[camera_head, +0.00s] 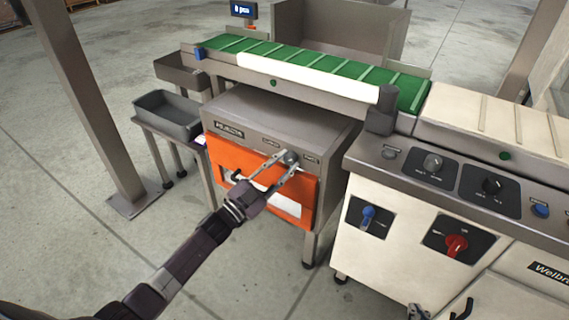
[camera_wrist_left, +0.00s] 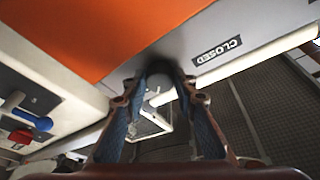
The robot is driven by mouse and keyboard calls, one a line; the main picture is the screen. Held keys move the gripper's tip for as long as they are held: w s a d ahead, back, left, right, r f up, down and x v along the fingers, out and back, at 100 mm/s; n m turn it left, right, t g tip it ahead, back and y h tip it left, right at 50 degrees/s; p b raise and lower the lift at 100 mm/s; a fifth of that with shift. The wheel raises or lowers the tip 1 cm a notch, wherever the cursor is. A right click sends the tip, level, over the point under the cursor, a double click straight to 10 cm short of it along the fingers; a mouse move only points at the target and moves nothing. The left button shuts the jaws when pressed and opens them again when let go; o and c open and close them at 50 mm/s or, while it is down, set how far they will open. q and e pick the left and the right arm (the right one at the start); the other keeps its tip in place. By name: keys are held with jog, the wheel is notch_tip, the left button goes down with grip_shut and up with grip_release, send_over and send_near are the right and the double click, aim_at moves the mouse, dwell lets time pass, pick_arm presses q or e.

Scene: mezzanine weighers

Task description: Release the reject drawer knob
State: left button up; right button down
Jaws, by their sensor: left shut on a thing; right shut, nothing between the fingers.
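The reject cabinet (camera_head: 285,122) is a grey box on legs with an orange drawer front (camera_head: 222,155). A small grey round knob (camera_head: 291,157) sits on the grey strip at the drawer's upper right, between small labels. My left gripper (camera_head: 287,163) reaches it from the front, its two fingers shut around the knob. In the left wrist view, the fingers (camera_wrist_left: 160,90) close in on the dark, blurred knob (camera_wrist_left: 159,72), next to a "CLOSED" label (camera_wrist_left: 217,52).
A green-belted conveyor (camera_head: 325,67) runs above the cabinet. A white control cabinet (camera_head: 385,240) with dials and a red switch (camera_head: 456,245) stands to the right. A grey tray (camera_head: 168,118) on a stand is at left, near a steel post (camera_head: 85,90). The floor in front is clear.

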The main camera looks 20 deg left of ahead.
pick_arm(q)
jog(key=shift+f, duration=0.1)
dwell(0.4)
jog(key=o, duration=0.9)
jog(key=shift+a, duration=0.1)
jog(key=v, duration=1.2)
